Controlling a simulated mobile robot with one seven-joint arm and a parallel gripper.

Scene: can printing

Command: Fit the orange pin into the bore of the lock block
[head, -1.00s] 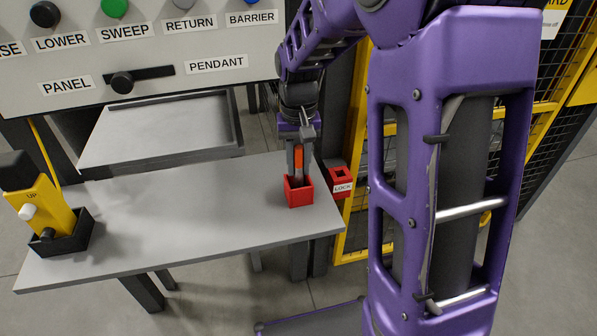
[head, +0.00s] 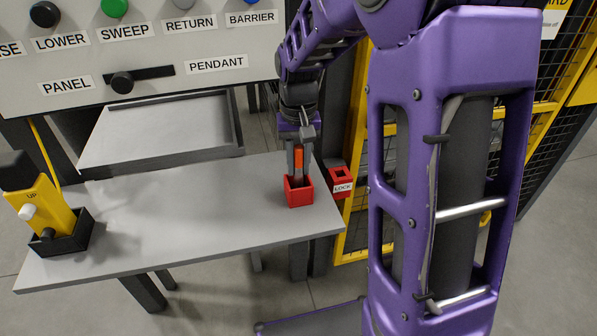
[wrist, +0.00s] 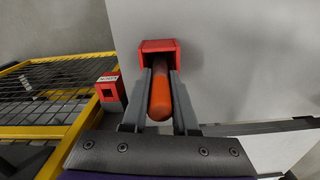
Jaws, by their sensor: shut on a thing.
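The orange pin (head: 299,162) stands upright between the fingers of my gripper (head: 298,172). My gripper is shut on the pin, with its fingers pointing down into a red open-topped box (head: 299,197) on the grey table. The pin's lower end is hidden inside the box. In the wrist view the pin (wrist: 160,98) lies between the two grey fingers, and the red box (wrist: 158,46) is at their tips. The red lock block (head: 341,183), labelled LOCK, is just right of the table's edge, with a dark square bore on top. It also shows in the wrist view (wrist: 111,91).
The grey table (head: 190,205) is clear in the middle. A yellow pendant (head: 48,205) stands in a black holder at its left. A yellow mesh fence (wrist: 40,95) is behind the lock block. A button panel (head: 140,50) and a grey tray (head: 160,130) are at the back.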

